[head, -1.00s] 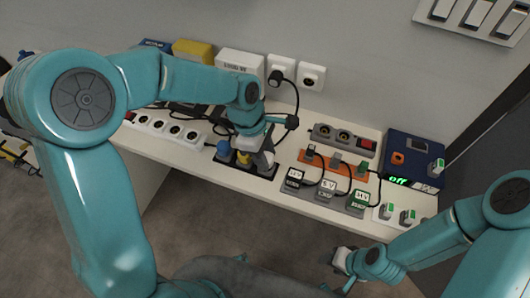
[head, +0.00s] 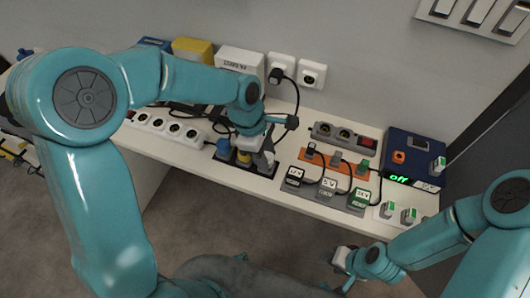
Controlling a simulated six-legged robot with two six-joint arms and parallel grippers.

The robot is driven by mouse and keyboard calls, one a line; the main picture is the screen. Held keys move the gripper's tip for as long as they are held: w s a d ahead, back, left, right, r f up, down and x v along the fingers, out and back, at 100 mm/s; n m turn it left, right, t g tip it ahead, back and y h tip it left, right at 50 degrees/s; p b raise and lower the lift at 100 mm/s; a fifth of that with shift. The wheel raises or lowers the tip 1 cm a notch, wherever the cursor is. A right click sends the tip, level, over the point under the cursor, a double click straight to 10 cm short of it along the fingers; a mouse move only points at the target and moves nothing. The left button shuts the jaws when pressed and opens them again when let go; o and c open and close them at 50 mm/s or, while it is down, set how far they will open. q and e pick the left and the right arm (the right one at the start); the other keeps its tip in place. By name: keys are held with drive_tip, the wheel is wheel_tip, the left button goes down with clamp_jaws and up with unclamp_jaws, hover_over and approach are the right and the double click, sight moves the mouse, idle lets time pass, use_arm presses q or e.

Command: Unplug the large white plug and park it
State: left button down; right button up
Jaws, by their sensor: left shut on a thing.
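My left gripper (head: 260,154) is over the right end of a black holder (head: 262,172) near the bench's front edge. It is shut on a pale grey-white plug (head: 265,161), partly hidden by the gripper. The plug is at the holder's right end; I cannot tell whether it is seated or just above. A blue plug (head: 223,147) and a yellow plug (head: 243,157) stand in the holder to its left. My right gripper (head: 343,266) hangs low in front of the bench, away from the plugs; its jaw opening is unclear.
A white power strip (head: 157,124) lies to the left. A black plug (head: 276,76) with a cable sits in a wall socket behind my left wrist. Several labelled adapters (head: 327,187) with cables stand to the right, near a blue box (head: 415,150) reading "off".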

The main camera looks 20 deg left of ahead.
use_arm(q)
drive_tip(key=shift+f, duration=0.25)
idle(0.5)
drive_tip(key=c, duration=0.7)
unclamp_jaws()
drive_tip(key=shift+o, duration=0.2)
drive_tip(key=shift+r, duration=0.1)
drive_tip(key=p+v, duration=0.1)
drive_tip(key=v, duration=1.5)
drive_tip(key=shift+s, duration=0.2)
